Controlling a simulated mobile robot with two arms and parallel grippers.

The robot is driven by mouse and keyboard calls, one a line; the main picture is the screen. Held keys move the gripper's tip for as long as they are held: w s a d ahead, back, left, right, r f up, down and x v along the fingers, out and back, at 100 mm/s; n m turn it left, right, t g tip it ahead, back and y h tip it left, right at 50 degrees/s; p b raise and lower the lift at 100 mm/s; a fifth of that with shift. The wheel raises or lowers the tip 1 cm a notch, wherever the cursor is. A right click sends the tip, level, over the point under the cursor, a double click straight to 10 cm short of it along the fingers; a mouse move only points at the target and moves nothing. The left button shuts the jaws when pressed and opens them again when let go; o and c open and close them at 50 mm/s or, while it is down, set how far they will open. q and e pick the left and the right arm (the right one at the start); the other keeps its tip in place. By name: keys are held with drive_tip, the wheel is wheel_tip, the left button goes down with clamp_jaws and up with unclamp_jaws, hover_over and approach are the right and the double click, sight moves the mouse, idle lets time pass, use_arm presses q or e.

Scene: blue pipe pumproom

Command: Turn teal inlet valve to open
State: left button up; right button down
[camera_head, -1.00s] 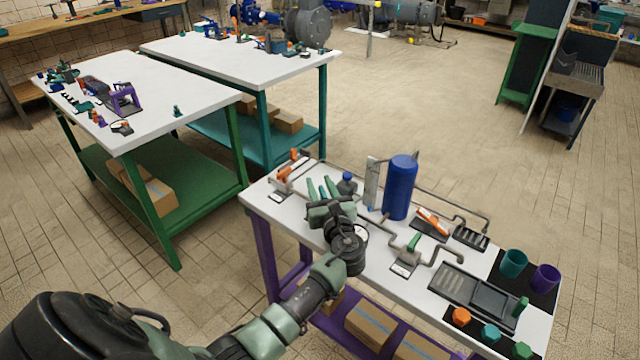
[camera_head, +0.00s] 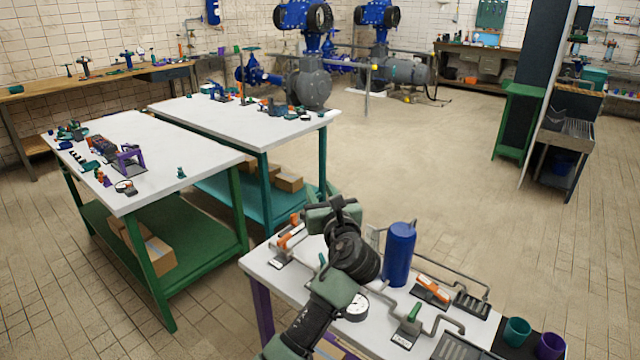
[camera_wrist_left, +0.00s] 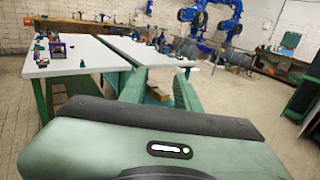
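A small teal upright piece (camera_head: 322,260), which looks like the teal valve's handle, shows on the pipe bench just left of my left wrist. My arm hides most of it, so I cannot tell its setting. My left gripper (camera_head: 334,212) is raised above the bench's far left part and points away from me. In the left wrist view its two green fingers (camera_wrist_left: 160,84) stand apart with nothing between them. The gripper is clear of the teal piece. My right gripper is not in view.
On the pipe bench (camera_head: 262,263) are an orange-handled valve (camera_head: 291,236), a blue tank (camera_head: 399,254), a gauge (camera_head: 355,307), a green-handled valve (camera_head: 412,314) and an orange lever (camera_head: 433,286). White-topped tables (camera_head: 150,150) stand behind at left. Open floor lies at back right.

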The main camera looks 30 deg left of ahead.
use_arm(q)
drive_tip(key=shift+r, duration=0.7)
